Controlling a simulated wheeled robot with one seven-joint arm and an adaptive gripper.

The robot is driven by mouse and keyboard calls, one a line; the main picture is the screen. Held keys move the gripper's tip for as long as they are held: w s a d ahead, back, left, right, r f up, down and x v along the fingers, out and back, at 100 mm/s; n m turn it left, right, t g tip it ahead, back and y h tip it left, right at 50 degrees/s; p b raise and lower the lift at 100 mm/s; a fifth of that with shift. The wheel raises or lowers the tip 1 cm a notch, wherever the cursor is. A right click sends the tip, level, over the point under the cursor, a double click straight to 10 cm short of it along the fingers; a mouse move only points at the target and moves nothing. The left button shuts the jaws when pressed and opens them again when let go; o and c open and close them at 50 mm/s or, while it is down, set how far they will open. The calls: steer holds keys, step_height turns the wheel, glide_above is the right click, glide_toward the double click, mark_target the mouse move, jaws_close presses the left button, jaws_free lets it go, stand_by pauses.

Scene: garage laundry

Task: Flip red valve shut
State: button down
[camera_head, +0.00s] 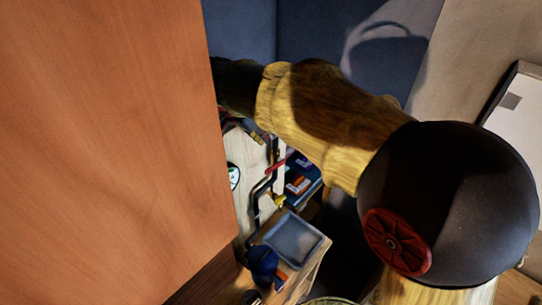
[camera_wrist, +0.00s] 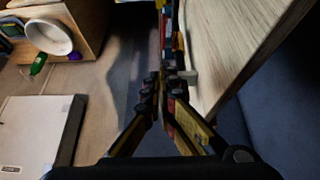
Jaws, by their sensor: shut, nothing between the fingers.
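A small red lever (camera_head: 275,167), which looks like the red valve handle, is by a dark bent pipe (camera_head: 257,192) on a pale board in the head view. It sits below my arm and is small and partly shadowed. My gripper (camera_wrist: 160,88) shows in the wrist view with its dark, ridged fingers together and nothing visible between them. Red and yellow parts (camera_wrist: 168,28) lie beyond the fingertips; I cannot tell whether they belong to the valve or whether the fingers touch them. In the head view the fingers are not visible; the brown panel hides that area.
A large orange-brown wooden panel (camera_head: 105,130) blocks the head view's left. A grey-blue tray (camera_head: 291,238) lies on a wooden top, with a blue object (camera_head: 263,262) near it. In the wrist view, a pale wooden board (camera_wrist: 235,45) is close on the right; a white bowl (camera_wrist: 50,37) is upper left.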

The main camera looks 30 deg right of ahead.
steer(key=p, duration=0.1)
glide_toward(275, 149)
step_height(275, 149, down, 4)
steer(key=s+d, duration=0.2)
steer(key=s, duration=0.1)
steer(key=shift+a+f+p, duration=0.1)
steer(key=shift+f+p, duration=0.15)
steer(key=shift+f, duration=0.6)
steer(key=shift+a+f+p, duration=0.15)
steer(key=shift+f+p, duration=0.05)
steer(key=shift+f, duration=0.65)
steer(key=shift+f+b, duration=0.1)
steer(key=shift+b, duration=0.2)
steer(key=f+h+b, duration=0.1)
steer(key=b, duration=0.4)
steer(key=shift+s+a+f, duration=0.1)
steer(key=shift+a, duration=0.3)
steer(key=shift+b, duration=0.7)
steer(key=b, duration=0.3)
steer(key=shift+s+a+f+t, duration=0.2)
steer(key=shift+a+f+t, duration=0.1)
steer(key=shift+f, duration=0.05)
steer(key=shift+r, duration=0.15)
